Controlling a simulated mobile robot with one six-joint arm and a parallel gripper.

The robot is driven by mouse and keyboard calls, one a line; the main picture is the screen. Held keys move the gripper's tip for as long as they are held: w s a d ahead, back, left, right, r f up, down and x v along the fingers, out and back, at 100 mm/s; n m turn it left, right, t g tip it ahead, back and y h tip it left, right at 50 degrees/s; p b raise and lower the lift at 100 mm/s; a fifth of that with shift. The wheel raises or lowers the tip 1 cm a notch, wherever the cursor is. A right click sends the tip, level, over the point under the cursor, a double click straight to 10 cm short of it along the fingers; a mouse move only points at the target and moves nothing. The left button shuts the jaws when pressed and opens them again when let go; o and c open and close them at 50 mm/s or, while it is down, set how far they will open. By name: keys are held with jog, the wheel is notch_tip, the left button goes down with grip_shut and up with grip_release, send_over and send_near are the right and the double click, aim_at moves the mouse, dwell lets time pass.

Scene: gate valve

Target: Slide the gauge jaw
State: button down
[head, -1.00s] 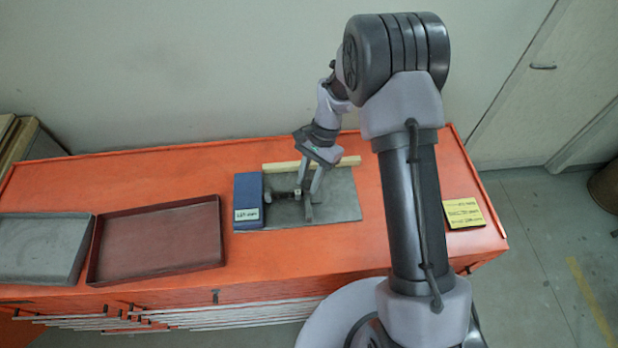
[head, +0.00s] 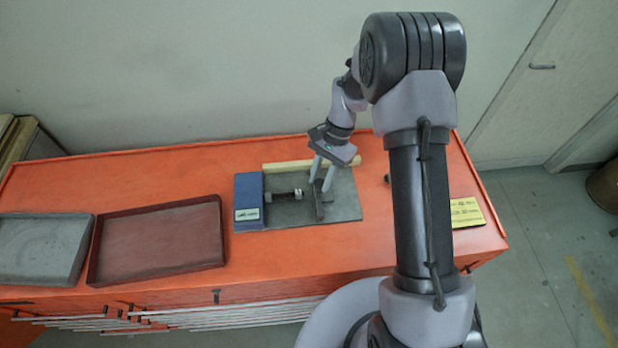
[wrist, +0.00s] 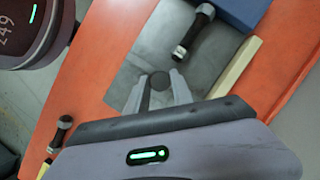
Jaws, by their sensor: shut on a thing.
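The gauge jaw (head: 320,205) is a dark upright piece on a grey plate (head: 345,205). A blue block (head: 248,188) with a pale label stands at the plate's left end. A dark cylindrical part (head: 283,195) with a light band lies between block and jaw, with a small gap to the jaw. It also shows in the wrist view (wrist: 192,35). The jaw's foot is partly hidden by the fingers.
A pale wooden strip (head: 282,167) runs behind the plate. A reddish-brown tray (head: 215,225) and a grey tray (head: 40,250) are at left on the orange bench (head: 300,260). A yellow note (head: 466,212) lies at right. Another dark cylindrical part (wrist: 60,135) lies beyond the plate.

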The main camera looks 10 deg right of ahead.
jog(key=d, duration=0.5)
jog(key=shift+w, duration=0.1)
jog(key=shift+a, duration=0.2)
jog(key=c, duration=1.5)
grip_release()
jog(key=shift+d, duration=0.1)
jog(key=o, duration=0.4)
jog(key=shift+d, duration=0.2)
jog(key=shift+a+r, duration=0.15)
jog(key=p+v, duration=0.2)
jog(key=v, duration=1.5)
jog(key=shift+r, duration=0.1)
